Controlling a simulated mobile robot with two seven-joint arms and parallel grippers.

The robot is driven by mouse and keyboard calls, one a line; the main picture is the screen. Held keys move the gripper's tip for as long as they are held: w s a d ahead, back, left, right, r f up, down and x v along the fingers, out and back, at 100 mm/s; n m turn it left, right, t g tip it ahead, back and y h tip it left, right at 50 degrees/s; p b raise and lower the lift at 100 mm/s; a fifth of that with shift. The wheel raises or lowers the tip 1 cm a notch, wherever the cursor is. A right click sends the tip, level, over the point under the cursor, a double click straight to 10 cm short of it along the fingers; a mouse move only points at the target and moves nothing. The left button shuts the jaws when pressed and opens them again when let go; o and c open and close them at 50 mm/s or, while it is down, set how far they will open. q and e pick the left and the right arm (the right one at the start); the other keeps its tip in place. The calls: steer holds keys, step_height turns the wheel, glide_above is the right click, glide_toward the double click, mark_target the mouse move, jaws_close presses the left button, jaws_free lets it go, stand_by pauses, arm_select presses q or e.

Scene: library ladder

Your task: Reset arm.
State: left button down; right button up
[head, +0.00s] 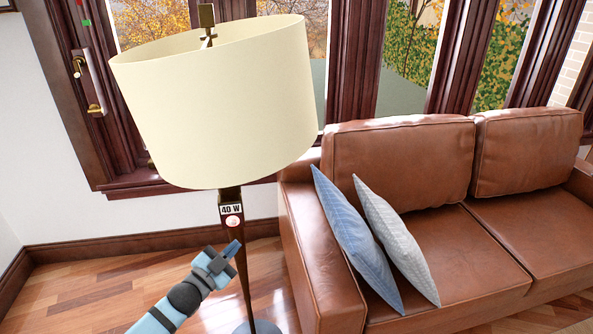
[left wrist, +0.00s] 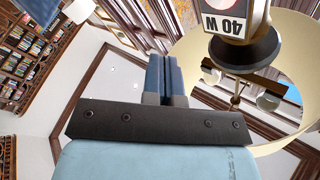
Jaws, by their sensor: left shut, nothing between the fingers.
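My left gripper (head: 230,249) is shut and empty, raised in front of the floor lamp's dark pole, just below its switch plate. In the left wrist view its blue fingers (left wrist: 164,75) are pressed together with nothing between them. The lamp's label also shows close by in the left wrist view (left wrist: 228,25), to the right of the fingers. Whether the gripper touches the pole I cannot tell. My right gripper is not in view.
A brown leather sofa (head: 440,165) stands right of the lamp, with a blue pillow (head: 352,240) and a grey pillow (head: 395,235). Dark-framed windows line the back wall. Wooden floor (head: 95,285) is open at the left. The left wrist view shows bookshelves (left wrist: 35,55).

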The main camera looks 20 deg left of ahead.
arm_select(q)
steer(key=shift+f, duration=0.1)
steer(key=s+d+f+n+g, duration=0.3)
steer(key=s+d+f, duration=0.25)
steer(key=s, duration=0.25)
steer(key=s+d+f+n+g+y, duration=0.1)
steer(key=s+d+f+n+g, duration=0.2)
steer(key=s+d, duration=0.35)
steer(key=s+d+f+n+g, duration=0.2)
steer(key=s+d+f, duration=0.3)
steer(key=s, duration=0.4)
step_height(320, 180, up, 14)
steer(key=a+p, duration=0.1)
steer(key=p, duration=1.6)
steer(key=shift+s+a+r+m+y+p, duration=0.2)
steer(key=shift+s+m+y+p, duration=0.1)
steer(key=shift+s+m+p, duration=0.1)
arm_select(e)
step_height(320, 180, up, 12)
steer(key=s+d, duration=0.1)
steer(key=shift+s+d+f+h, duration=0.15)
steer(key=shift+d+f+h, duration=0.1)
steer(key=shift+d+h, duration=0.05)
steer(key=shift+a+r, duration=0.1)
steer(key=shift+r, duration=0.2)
